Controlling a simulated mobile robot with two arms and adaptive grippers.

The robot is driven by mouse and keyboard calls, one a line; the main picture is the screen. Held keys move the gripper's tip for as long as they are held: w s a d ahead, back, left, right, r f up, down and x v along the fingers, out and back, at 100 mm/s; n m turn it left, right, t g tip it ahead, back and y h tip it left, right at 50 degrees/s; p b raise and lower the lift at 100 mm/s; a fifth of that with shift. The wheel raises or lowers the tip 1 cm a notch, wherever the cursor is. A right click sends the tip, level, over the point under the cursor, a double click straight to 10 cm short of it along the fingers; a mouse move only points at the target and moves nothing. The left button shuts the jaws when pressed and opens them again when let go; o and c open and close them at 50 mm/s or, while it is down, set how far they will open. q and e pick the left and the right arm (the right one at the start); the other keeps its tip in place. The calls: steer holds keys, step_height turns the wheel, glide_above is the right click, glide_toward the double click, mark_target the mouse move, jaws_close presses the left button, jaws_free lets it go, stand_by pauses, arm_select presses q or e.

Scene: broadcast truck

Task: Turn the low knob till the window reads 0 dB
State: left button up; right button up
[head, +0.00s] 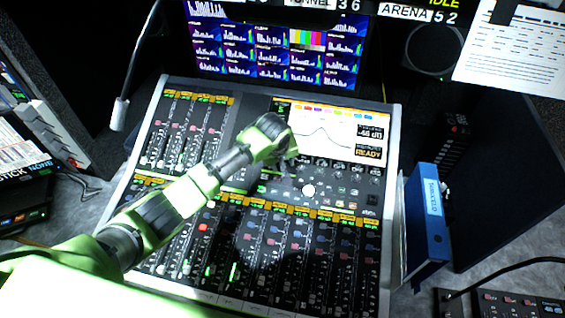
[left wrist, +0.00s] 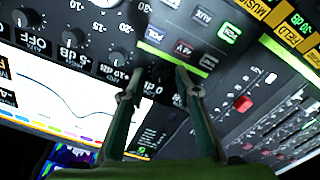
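The mixing console (head: 392,105) fills the middle of the head view. Its screen (head: 325,130) shows a curve and a small readout box (head: 370,132), which seems to read -46 dB, above the word READY. My left gripper (head: 290,152) is over the knob row below the screen and hides part of it. In the left wrist view the two fingers of my left gripper (left wrist: 160,74) are apart, with a dark knob between or just beyond their tips. Contact cannot be told. A small value label (left wrist: 152,88) below it is partly hidden. Which knob is the low one cannot be read. My right gripper is not in view.
A row of similar knobs (left wrist: 98,46) runs beside the fingers. Faders and buttons (head: 270,245) cover the console's front. A blue binder (head: 430,215) stands at its right edge.

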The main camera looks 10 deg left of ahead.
arm_select(q)
steer(key=v, duration=1.2)
stand_by(0.5)
